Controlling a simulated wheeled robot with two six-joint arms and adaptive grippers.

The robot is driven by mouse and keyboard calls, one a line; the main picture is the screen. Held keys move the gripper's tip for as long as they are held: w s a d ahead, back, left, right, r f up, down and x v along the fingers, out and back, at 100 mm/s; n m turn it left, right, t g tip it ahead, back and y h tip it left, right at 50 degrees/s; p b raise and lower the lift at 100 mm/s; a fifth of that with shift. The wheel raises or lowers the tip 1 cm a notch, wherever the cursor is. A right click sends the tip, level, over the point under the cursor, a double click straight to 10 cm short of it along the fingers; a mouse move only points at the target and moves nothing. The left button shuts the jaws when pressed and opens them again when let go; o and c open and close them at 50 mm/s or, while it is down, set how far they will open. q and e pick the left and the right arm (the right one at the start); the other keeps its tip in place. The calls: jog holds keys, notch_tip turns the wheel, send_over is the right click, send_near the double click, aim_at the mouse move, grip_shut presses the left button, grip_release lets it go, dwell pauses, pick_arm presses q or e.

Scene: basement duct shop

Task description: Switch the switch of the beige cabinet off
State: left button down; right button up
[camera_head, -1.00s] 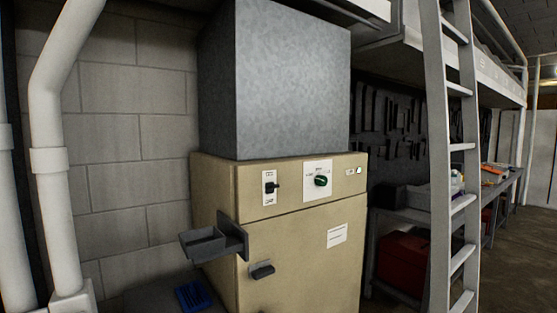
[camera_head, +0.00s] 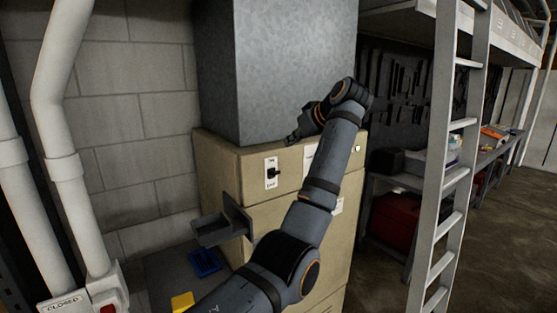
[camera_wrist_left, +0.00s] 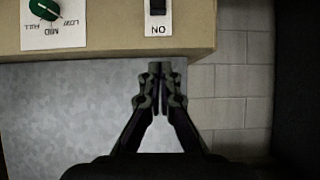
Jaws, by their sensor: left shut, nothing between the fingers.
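The beige cabinet (camera_head: 215,172) stands against the block wall. Its white switch plate with a black switch (camera_head: 272,172) is on the upper front; the lever's position is too small to tell. In the left wrist view, upside down, part of the switch (camera_wrist_left: 157,8) and its ON label show at the top edge. My left arm crosses the cabinet front, and my left gripper (camera_head: 293,138) is near the cabinet's top edge, above and right of the switch. In the wrist view the gripper (camera_wrist_left: 160,70) is shut, empty and apart from the switch. My right gripper is not in view.
A grey metal box (camera_head: 275,70) stands on the cabinet. A green knob (camera_wrist_left: 45,8) is beside the switch; my arm hides it in the head view. A grey bracket (camera_head: 222,226) sticks out left. A ladder (camera_head: 446,150) and workbench (camera_head: 485,165) stand right.

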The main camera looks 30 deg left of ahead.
aim_at(270, 154)
pick_arm(q)
jog(key=shift+w+f, duration=0.15)
jog(key=shift+w, duration=0.05)
jog(key=p+x, duration=0.5)
jog(key=x, duration=0.5)
jog(key=shift+a+p, duration=0.25)
jog(key=shift+p, duration=0.05)
jog(key=shift+s+d+f+p, duration=0.15)
jog(key=shift+d+f+p, duration=0.25)
jog(key=shift+f, duration=0.15)
jog(key=shift+s+d+f+p, duration=0.1)
jog(key=shift+d+f+p, duration=0.25)
jog(key=shift+f, duration=0.2)
jog(key=shift+d+f, duration=0.15)
jog(key=shift+f, duration=0.65)
